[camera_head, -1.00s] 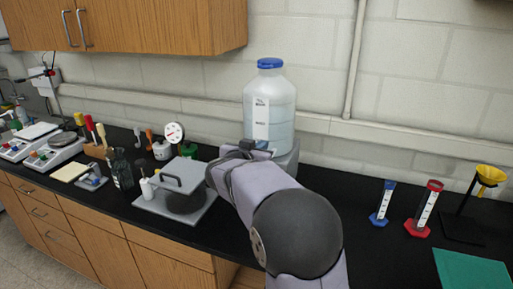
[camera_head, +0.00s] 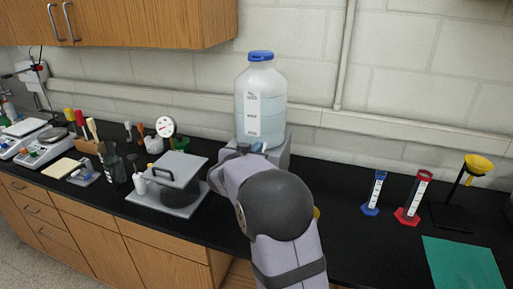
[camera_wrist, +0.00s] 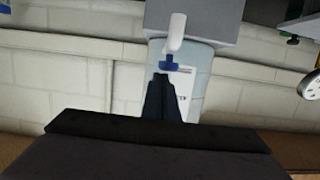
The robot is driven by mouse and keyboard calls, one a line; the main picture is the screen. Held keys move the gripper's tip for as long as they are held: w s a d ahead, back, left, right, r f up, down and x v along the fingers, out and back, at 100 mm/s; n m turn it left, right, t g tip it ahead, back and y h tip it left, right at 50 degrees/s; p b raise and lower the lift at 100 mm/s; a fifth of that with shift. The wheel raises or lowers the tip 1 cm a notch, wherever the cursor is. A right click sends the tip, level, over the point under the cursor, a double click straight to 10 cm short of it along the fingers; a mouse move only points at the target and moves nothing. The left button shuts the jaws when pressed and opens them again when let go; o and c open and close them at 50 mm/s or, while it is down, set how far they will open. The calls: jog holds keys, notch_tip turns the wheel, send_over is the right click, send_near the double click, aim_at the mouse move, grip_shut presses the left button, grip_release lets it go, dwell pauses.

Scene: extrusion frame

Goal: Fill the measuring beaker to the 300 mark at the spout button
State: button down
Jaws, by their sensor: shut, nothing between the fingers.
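A large clear water bottle (camera_head: 262,95) with a blue cap stands on a grey stand (camera_head: 290,155) against the wall. In the wrist view, which is upside down, a white spout (camera_wrist: 176,35) with a blue button (camera_wrist: 169,64) comes off the stand. My gripper (camera_wrist: 160,78) is shut and empty, its tips close to the blue button; I cannot tell whether they touch. In the head view my gripper (camera_head: 243,148) is small and dark in front of the stand. I cannot make out the measuring beaker; my arm hides the area below the spout.
A grey plate device (camera_head: 165,205) stands left of my arm, with small bottles beside it. At right stand a blue cylinder (camera_head: 374,192), a red cylinder (camera_head: 413,198) and a yellow funnel (camera_head: 480,163) on a stand. A green mat (camera_head: 462,265) lies front right.

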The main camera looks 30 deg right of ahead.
jog(key=shift+f, duration=0.95)
jog(key=shift+s+f, duration=0.1)
jog(key=shift+f, duration=0.05)
notch_tip(320, 180, up, 5)
jog(key=p, duration=0.5)
jog(key=b+v, duration=0.3)
jog(key=v, duration=0.6)
jog(key=shift+s+a+b, duration=0.25)
jog(key=shift+a+b, duration=0.05)
jog(key=shift+b, duration=0.1)
